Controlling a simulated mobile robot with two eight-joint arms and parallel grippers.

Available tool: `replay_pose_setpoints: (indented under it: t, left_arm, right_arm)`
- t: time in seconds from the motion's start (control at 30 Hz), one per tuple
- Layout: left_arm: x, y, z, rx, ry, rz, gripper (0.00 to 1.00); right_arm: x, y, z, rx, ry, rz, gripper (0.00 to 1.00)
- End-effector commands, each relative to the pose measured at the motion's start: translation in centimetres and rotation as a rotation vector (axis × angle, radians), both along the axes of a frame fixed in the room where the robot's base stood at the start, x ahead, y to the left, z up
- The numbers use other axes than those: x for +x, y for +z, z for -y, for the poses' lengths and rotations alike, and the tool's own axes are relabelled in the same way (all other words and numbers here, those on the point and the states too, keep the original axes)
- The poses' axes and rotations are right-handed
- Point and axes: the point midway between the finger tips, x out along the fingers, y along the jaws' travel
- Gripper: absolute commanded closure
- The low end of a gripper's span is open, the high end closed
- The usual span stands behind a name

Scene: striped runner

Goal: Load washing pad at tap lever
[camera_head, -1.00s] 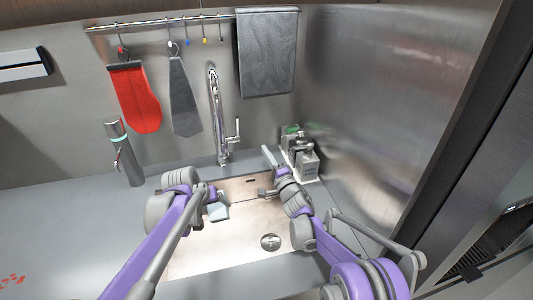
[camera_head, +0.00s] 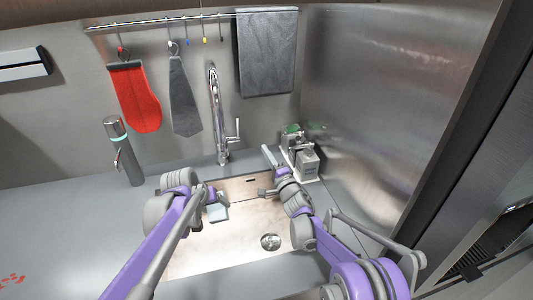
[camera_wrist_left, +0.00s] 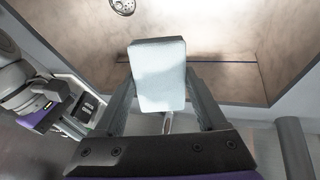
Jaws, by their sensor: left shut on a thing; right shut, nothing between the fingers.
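The washing pad (camera_head: 218,213) is a small pale blue-grey block over the left part of the sink. My left gripper (camera_head: 212,200) is shut on the pad; in the left wrist view the pad (camera_wrist_left: 158,75) sits between the two fingers. The tap (camera_head: 215,115) is a tall chrome spout behind the sink. Its lever (camera_head: 237,131) stands up on the right side of the tap, behind and above the held pad.
The sink (camera_head: 225,245) has a round drain (camera_head: 270,241). A caddy with bottles (camera_head: 303,160) stands at the back right corner. A red mitt (camera_head: 135,97), grey cloth (camera_head: 184,97) and towel (camera_head: 267,55) hang from a rail.

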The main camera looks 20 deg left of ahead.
Motion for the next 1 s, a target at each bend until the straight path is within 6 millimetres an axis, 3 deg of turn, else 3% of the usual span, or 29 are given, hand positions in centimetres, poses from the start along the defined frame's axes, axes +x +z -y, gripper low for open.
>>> replay_pose_setpoints:
  t: [0.43, 1.0]
  left_arm:
    - [-0.2, 0.3, 0.0, 0.0, 0.001, 0.001, 0.71]
    - [-4.4, 3.9, -0.4, 0.0, 0.001, 0.003, 0.71]
  right_arm:
    - [0.1, 0.3, 0.0, 0.0, 0.0, 0.001, 1.0]
    - [1.3, 4.4, 0.0, 0.0, 0.0, 0.031, 1.0]
